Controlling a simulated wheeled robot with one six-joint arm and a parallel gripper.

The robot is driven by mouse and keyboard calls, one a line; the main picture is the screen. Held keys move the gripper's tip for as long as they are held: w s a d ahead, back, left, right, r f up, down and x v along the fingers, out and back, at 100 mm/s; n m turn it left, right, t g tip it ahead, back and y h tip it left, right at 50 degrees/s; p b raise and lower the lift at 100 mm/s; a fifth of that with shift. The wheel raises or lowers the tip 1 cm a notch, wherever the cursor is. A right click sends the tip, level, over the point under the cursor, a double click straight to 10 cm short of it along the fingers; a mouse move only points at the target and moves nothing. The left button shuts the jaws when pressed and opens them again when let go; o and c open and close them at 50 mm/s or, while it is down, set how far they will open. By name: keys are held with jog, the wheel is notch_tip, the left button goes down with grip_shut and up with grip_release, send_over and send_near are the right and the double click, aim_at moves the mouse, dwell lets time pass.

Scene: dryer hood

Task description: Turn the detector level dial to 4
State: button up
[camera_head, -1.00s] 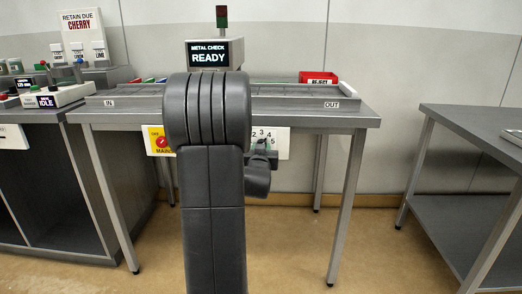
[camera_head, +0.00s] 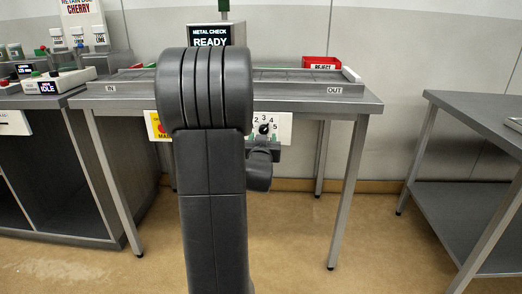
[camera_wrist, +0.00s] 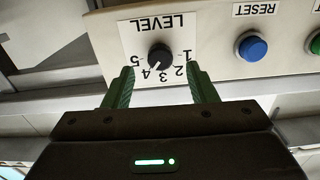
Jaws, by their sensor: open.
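The detector level dial (camera_wrist: 160,57) is a round black knob with a white pointer, on a white panel marked LEVEL and 1 to 5. In the wrist view, where the panel appears upside down, its pointer aims between 3 and 4, nearer 4. The dial also shows in the head view (camera_head: 265,127), under the conveyor table's front edge. My gripper (camera_wrist: 161,72) is open and empty, its green fingers on either side of the dial in the picture. In the head view my gripper (camera_head: 262,139) appears just below the dial. I cannot tell whether the fingertips touch the panel.
A blue RESET button (camera_wrist: 252,46) and a green button (camera_wrist: 314,42) sit beside the dial. The METAL CHECK display (camera_head: 210,37) reads READY. A red reject bin (camera_head: 321,63) stands on the conveyor table (camera_head: 360,104). Another table (camera_head: 480,115) is at right, with clear floor between.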

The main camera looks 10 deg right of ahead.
aim_at(264, 131)
jog(key=v, duration=1)
jog(key=shift+p, duration=0.45)
jog(key=shift+w, duration=0.1)
jog(key=b+x, duration=0.1)
jog(key=x, duration=1.2)
jog(key=shift+w+d+b, duration=0.15)
jog(key=shift+w+b, duration=0.15)
jog(key=shift+s, duration=0.1)
